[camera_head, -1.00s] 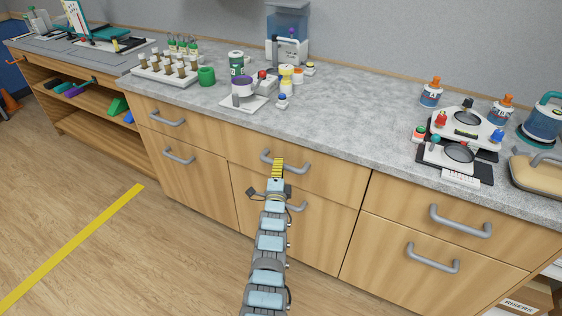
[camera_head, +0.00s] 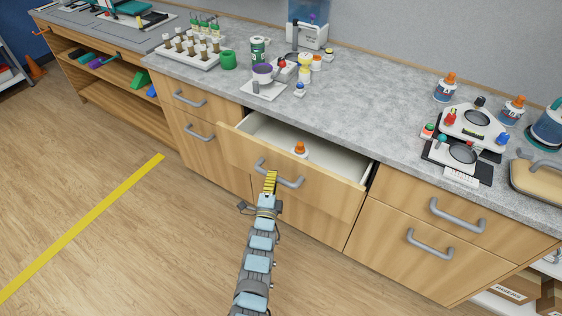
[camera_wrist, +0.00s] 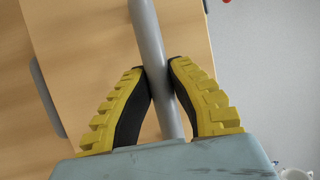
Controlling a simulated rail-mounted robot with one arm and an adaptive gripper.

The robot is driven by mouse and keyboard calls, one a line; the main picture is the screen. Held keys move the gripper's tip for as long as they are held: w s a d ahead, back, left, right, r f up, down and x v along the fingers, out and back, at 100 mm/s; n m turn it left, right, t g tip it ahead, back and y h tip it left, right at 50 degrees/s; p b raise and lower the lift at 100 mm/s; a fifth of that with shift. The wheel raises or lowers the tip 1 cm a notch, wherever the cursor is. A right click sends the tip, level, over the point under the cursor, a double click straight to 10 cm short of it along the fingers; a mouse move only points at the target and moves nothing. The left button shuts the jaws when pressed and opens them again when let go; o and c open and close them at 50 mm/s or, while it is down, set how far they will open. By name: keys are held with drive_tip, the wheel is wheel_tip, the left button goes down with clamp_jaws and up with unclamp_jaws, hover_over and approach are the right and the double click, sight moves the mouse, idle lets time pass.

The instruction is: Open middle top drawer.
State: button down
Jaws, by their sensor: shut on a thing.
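The middle top drawer (camera_head: 325,192) is pulled well out of the wooden cabinet, and its white inside shows in the head view. A bottle with an orange cap (camera_head: 300,149) stands in it. The drawer's grey bar handle (camera_head: 291,182) is on its front. My gripper (camera_head: 270,182) is at the left part of this handle. In the wrist view, the yellow and black fingers (camera_wrist: 161,100) are on both sides of the grey handle bar (camera_wrist: 150,45), shut on it. The drawer front (camera_wrist: 85,60) lies behind the bar.
The grey counter (camera_head: 375,118) above holds a vial rack (camera_head: 188,52), a green mug (camera_head: 229,60), a small scale (camera_head: 263,90) and a microscope-like device (camera_head: 465,150). Closed drawers (camera_head: 430,215) flank the open one. The floor (camera_head: 130,235) at left is clear.

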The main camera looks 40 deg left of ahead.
drive_tip(key=s+d+p, duration=0.2)
drive_tip(key=s+p, duration=0.2)
drive_tip(key=s, duration=0.6)
drive_tip(key=s+d+p, duration=0.2)
drive_tip(key=s+p, duration=0.1)
drive_tip(key=s, duration=0.6)
drive_tip(key=shift+s+d+p, duration=0.15)
drive_tip(key=shift+s+p, duration=0.25)
drive_tip(key=c, duration=0.9)
unclamp_jaws()
drive_tip(key=shift+s, duration=0.1)
drive_tip(key=v, duration=1.1)
drive_tip(key=shift+s+d+f, duration=0.1)
drive_tip(key=shift+s+d, duration=0.15)
drive_tip(key=shift+d, duration=0.1)
